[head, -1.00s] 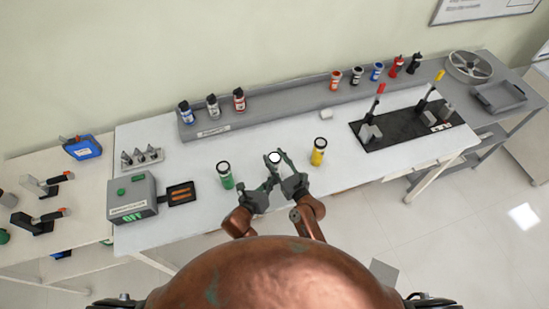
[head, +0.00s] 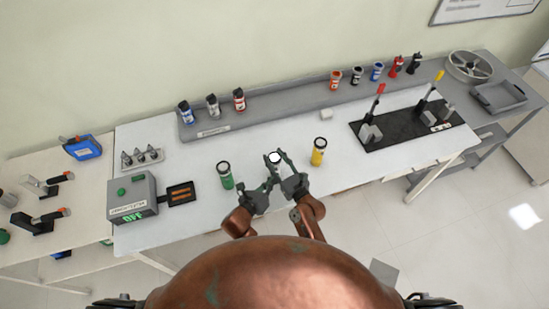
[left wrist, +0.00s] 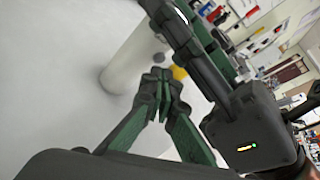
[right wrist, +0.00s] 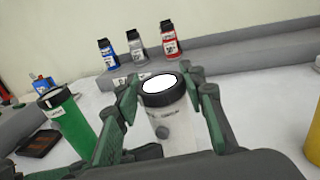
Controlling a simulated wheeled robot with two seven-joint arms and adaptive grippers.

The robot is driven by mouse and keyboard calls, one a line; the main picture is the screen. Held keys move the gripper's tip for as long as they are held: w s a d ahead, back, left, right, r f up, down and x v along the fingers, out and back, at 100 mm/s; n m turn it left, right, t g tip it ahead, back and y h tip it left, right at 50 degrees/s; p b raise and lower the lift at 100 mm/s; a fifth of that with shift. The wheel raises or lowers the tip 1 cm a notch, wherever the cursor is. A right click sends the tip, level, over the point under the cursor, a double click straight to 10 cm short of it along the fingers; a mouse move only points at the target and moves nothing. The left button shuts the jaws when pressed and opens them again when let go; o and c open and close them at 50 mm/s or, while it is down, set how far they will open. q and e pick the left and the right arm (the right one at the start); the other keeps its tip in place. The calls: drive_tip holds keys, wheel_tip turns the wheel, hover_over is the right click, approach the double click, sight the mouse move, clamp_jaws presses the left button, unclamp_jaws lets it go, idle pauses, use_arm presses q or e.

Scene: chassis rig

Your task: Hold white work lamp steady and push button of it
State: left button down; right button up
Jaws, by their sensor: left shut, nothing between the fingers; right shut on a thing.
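The white work lamp (head: 274,158) stands upright at the front middle of the bench. Its lens looks bright white inside a black rim. My right gripper (right wrist: 162,88) is shut on the lamp, one finger on each side just below the rim. A small dark grey button (right wrist: 161,131) shows on the lamp's near side. My left gripper (left wrist: 158,80) is shut and empty, its fingertips close to the lamp's side by the button (left wrist: 158,57). I cannot tell whether they touch it. In the head view my left gripper (head: 264,186) is just in front of the lamp.
A green lamp (head: 226,175) stands to the left and a yellow lamp (head: 319,152) to the right. A grey box (head: 131,199) with a green display is further left. Several bottles stand on the raised back shelf (head: 290,106). A black plate with levers (head: 400,130) lies at right.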

use_arm(q)
drive_tip(key=shift+w, duration=0.2)
drive_tip(key=shift+w, duration=0.3)
drive_tip(key=shift+s, duration=0.1)
idle(0.4)
drive_tip(key=shift+s, duration=0.45)
drive_tip(key=shift+s+d, duration=0.2)
drive_tip(key=shift+s, duration=0.75)
drive_tip(key=shift+s+d, duration=0.25)
drive_tip(key=shift+s, duration=0.7)
drive_tip(key=shift+s+d, duration=0.2)
drive_tip(key=shift+s, duration=0.75)
use_arm(e)
drive_tip(key=o, duration=1.5)
